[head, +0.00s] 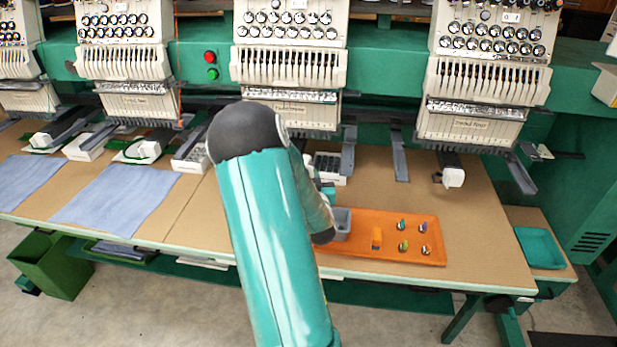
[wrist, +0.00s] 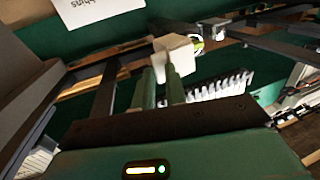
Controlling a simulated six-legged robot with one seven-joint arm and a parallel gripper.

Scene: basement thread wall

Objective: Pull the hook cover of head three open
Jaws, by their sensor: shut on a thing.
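Head three (head: 289,60) is the cream embroidery head just behind my arm in the head view. Its lower hook area is hidden there by my arm, and so is my gripper. In the wrist view my gripper (wrist: 161,78) has its two green fingers at a small block-shaped cream cover (wrist: 174,56), which looks like the hook cover. The fingers are shut on it. The cover is tilted in this view, and I cannot tell how far open it is.
The fourth head's white-ended hook arm (head: 452,178) juts out at right. Blue cloths (head: 118,197) cover the left table. A white label sheet (wrist: 98,10) shows in the wrist view.

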